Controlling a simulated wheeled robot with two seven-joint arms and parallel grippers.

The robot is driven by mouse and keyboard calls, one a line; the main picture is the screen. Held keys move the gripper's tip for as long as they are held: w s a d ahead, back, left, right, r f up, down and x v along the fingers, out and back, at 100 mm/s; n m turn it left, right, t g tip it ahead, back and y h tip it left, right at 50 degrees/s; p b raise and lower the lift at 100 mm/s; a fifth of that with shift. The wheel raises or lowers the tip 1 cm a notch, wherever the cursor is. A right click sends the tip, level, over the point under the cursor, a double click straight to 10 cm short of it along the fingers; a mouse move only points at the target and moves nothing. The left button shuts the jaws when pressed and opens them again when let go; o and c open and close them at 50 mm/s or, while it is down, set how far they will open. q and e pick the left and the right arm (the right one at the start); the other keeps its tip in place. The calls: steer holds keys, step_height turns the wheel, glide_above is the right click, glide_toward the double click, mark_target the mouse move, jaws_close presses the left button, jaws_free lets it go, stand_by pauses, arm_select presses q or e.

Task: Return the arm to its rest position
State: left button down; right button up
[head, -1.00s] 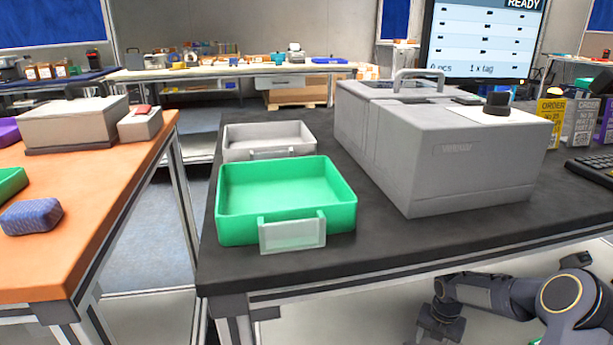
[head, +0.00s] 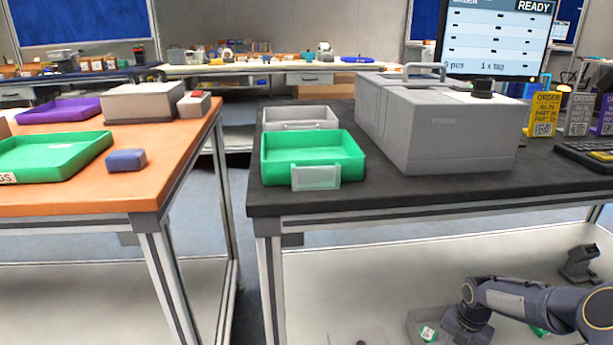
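My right arm comes in at the lower right, folded below the level of the black table top. Its dark gripper (head: 463,327) hangs low at the bottom edge of the head view, in front of a grey bin. The fingertips are not clear, so I cannot tell whether it is open or shut or holds anything. My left arm and gripper are not in view.
The black table (head: 400,192) carries a green tray (head: 313,158), a grey tray (head: 300,118) and a large grey machine (head: 440,130). An orange table (head: 185,150) stands left across a gap. A grey bin (head: 415,325) and a dark device (head: 580,264) are low down.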

steer(key=s+a+r+m+t, duration=0.1)
steer(key=s+a+r+m, duration=0.25)
steer(key=r, duration=0.25)
steer(key=s+a+r+m, duration=0.2)
steer(key=s+r+m, duration=0.25)
steer(key=r, duration=0.25)
steer(key=s+a+r+m+t, duration=0.1)
steer(key=s+a+r+m, duration=0.2)
steer(key=r+m, duration=0.25)
steer(key=s+a+r+m+t+y, duration=0.2)
steer(key=s+a+m, duration=0.4)
steer(key=s+m, duration=0.15)
steer(key=s+a+r+m+t+y, duration=0.2)
steer(key=s+a+m, duration=0.3)
steer(key=s+m, duration=0.25)
step_height(320, 180, up, 36)
steer(key=p, duration=3.6)
steer(key=shift+s+g, duration=0.3)
steer(key=shift+s, duration=0.05)
